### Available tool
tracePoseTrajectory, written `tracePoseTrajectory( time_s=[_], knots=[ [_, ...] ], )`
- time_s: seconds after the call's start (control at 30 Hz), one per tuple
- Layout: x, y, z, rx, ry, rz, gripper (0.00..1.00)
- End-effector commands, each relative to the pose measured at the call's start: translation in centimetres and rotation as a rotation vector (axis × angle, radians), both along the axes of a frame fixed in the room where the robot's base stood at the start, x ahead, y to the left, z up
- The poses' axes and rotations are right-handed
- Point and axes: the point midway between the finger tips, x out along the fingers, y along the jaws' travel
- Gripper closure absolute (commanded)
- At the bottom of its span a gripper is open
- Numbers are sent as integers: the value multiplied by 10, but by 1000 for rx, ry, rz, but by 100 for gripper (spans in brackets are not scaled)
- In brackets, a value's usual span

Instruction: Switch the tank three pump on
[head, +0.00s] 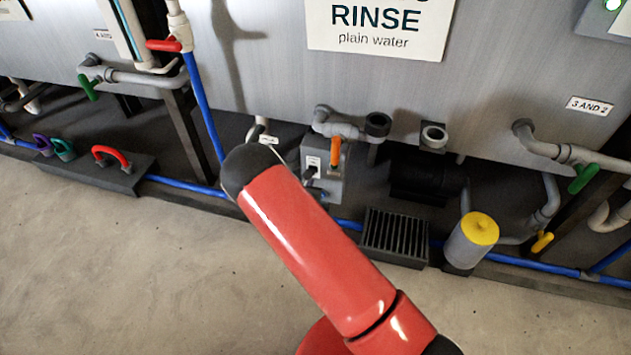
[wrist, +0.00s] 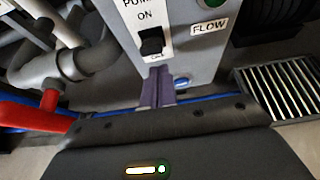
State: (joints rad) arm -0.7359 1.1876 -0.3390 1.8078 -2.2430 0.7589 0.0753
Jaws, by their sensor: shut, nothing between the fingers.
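A grey pump box (head: 325,185) stands low in front of the tank with the sign RINSE, plain water (head: 380,28). It also fills the upper middle of the wrist view (wrist: 180,62). On its white plate, marked ON above, is a black switch (wrist: 152,42). The switch's lever sits toward the lower end of the plate; its exact tilt is hard to tell. A green lamp (wrist: 210,3) above a FLOW label (wrist: 209,28) is partly cut off. My gripper (wrist: 160,72) is shut and empty, its tips just below the switch; contact cannot be told. My arm hides part of the head view.
An orange handle (head: 336,150) stands at the box's top. A grating (head: 395,236) and a yellow-topped cylinder (head: 480,230) stand to the right. A blue pipe (head: 200,105) runs down on the left. A red handle (wrist: 50,100) is left of my gripper. The front floor is clear.

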Motion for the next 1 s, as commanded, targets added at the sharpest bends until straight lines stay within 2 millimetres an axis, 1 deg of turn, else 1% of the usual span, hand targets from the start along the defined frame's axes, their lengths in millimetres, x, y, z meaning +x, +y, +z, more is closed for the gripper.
tracePoseTrajectory(
  time_s=[0.17, 0.5, 0.87, 1.0],
  knots=[
    [1, -1, 2, 0, -3, 0, 100],
    [1, -1, 16, 0, -4, -2, 100],
    [0, 0, 17, -1, -4, -1, 100],
    [-1, 6, 29, 1, -5, -1, 100]
  ],
)
